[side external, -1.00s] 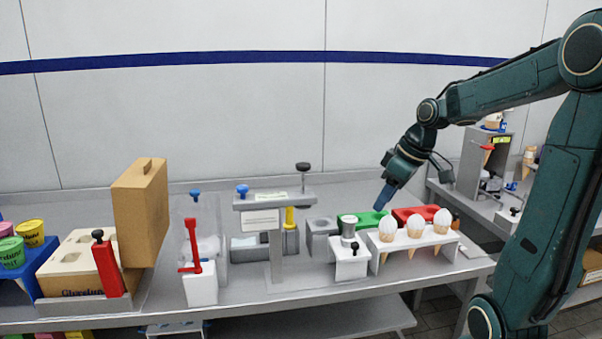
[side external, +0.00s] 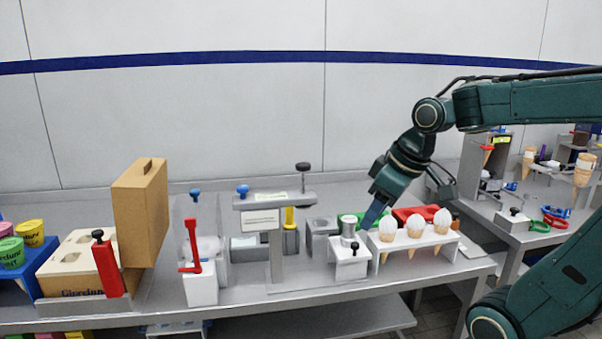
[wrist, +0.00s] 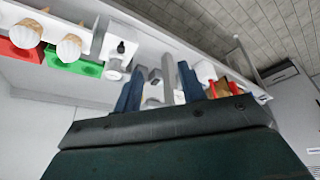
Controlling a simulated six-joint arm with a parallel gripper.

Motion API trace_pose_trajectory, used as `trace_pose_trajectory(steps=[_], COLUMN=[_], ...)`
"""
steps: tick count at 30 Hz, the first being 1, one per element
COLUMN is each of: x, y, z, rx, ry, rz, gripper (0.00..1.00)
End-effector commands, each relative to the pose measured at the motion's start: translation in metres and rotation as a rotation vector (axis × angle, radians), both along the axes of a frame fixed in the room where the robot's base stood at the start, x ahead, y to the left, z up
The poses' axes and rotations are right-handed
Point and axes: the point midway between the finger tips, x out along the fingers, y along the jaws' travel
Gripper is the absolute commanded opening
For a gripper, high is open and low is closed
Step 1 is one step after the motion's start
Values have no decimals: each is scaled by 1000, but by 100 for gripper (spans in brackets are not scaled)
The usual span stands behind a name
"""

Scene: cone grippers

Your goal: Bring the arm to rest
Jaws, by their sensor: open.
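My gripper (side external: 371,216) hangs tilted with its blue fingers down. In the side view it overlaps the green tray (side external: 349,219), just left of the filled cones. I cannot tell its exact height there. In the wrist view my gripper (wrist: 160,88) has its two blue fingers apart with no object held between them.
A white rack (side external: 425,241) holds 3 filled cones, in front of a red tray (side external: 407,212). Left of it stand a white block with a black knob (side external: 350,262) and a grey stand (side external: 275,203). A tan box lid (side external: 140,214) stands farther left. A second bench is at right.

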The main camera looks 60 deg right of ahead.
Motion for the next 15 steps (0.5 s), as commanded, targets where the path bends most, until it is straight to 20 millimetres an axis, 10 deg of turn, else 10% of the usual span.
trace_pose_trajectory(steps=[15], x=[-53], y=[66], z=[-1], rx=[25], ry=[-72], rz=[5], gripper=[41])
